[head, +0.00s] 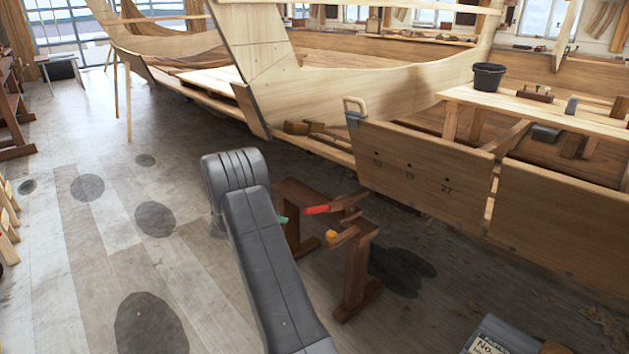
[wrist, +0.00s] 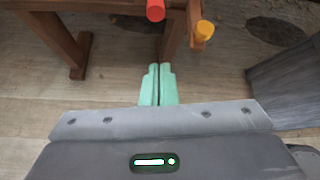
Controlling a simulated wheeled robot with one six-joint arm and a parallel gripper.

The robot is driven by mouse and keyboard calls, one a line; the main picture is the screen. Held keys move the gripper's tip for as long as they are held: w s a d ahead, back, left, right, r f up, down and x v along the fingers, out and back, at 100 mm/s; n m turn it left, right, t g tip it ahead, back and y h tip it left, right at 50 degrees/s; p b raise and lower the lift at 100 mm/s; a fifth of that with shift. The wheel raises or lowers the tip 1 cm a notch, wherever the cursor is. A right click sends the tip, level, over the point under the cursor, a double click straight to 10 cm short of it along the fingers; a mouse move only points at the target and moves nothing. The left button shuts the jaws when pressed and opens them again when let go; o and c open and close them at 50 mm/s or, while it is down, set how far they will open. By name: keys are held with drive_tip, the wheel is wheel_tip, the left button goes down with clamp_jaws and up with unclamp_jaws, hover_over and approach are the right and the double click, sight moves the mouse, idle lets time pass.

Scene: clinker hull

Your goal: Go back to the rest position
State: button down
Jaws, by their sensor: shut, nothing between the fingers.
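My gripper (wrist: 158,68) shows in the wrist view with its two green fingers pressed together and nothing between them. In the head view a green bit of my gripper (head: 283,219) shows just right of my grey arm, which hides the rest. The fingers are close to a low brown wooden trestle (head: 355,275), whose legs (wrist: 75,50) also show in the wrist view. I cannot tell whether they touch it.
A red-ended thing (head: 317,210) and an orange-ended thing (head: 331,236) lie on the trestle. A wooden hull plank (head: 420,180) stands behind it. A bench with a black bucket (head: 488,77) is at the right. The floor at left is mostly open.

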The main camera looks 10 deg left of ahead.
drive_tip(key=s+a+f+b+x, duration=0.1)
drive_tip(key=b+x, duration=0.1)
drive_tip(key=x, duration=0.8)
drive_tip(key=shift+w+d+r+p, duration=0.1)
drive_tip(key=shift+w+r+p, duration=0.15)
drive_tip(key=shift+r, duration=0.4)
drive_tip(key=shift+w+d+r+p, duration=0.1)
drive_tip(key=shift+w+r+p, duration=0.2)
drive_tip(key=shift+r, duration=0.35)
drive_tip(key=shift+w+d+r+p, duration=0.1)
drive_tip(key=shift+w+r+p, duration=0.15)
drive_tip(key=shift+r, duration=0.4)
